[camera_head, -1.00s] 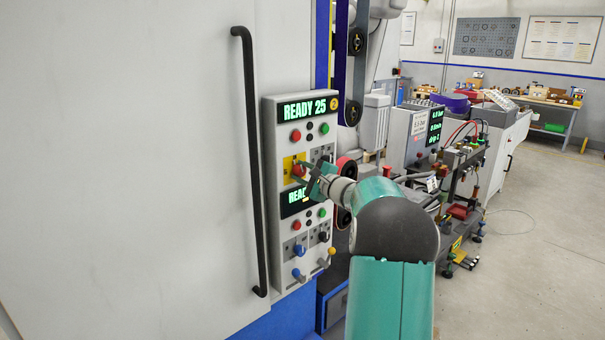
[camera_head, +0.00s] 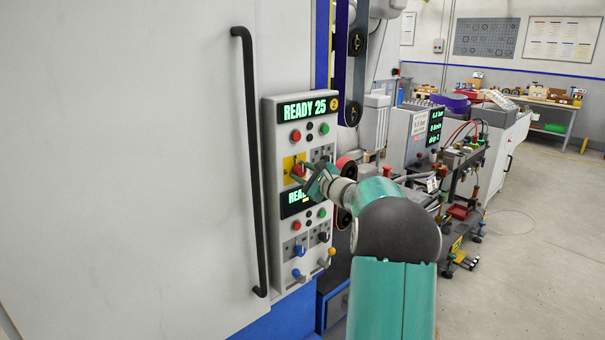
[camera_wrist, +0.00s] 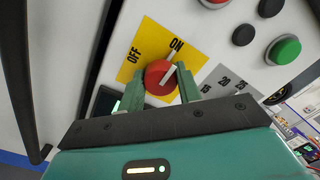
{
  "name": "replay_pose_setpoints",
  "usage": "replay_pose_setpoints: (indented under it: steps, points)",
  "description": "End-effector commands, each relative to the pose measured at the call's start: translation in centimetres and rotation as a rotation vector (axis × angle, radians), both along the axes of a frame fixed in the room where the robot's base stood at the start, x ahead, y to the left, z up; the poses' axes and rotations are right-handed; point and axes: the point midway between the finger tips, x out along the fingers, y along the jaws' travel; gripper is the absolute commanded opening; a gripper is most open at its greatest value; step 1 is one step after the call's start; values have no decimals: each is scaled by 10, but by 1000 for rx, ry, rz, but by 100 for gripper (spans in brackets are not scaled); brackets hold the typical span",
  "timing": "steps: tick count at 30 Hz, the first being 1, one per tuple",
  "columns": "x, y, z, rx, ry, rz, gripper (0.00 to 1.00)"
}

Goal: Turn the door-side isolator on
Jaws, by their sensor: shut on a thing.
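The door-side isolator is a red rotary knob (camera_wrist: 160,77) on a yellow plate (camera_wrist: 188,57) marked OFF and ON. Its pale pointer line aims at the ON mark in the wrist view. In the head view the yellow plate (camera_head: 288,163) sits on the left of the grey control panel (camera_head: 271,140), under the upper display. My gripper (camera_wrist: 161,86) is shut on the red knob, with one green finger on each side of it. In the head view my gripper (camera_head: 302,177) reaches the panel from the right and hides much of the knob.
A long black door handle (camera_head: 252,165) stands just left of the panel. Red and green buttons (camera_head: 295,135) sit above the knob, and a grey dial plate (camera_wrist: 222,78) is beside it. A blue knob (camera_head: 299,250) and lower display (camera_head: 294,198) are below.

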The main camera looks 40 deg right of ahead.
Motion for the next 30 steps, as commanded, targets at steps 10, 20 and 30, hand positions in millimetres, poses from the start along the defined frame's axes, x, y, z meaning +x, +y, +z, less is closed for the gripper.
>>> replay_pose_setpoints:
  steps: [10, 20, 30]
  points:
    - [0, 0, 0, 0, 0, 0, 56]
    - [-26, -1, -1, -1, 1, -2, 56]
    - [-100, -4, -3, 0, 0, -4, 56]
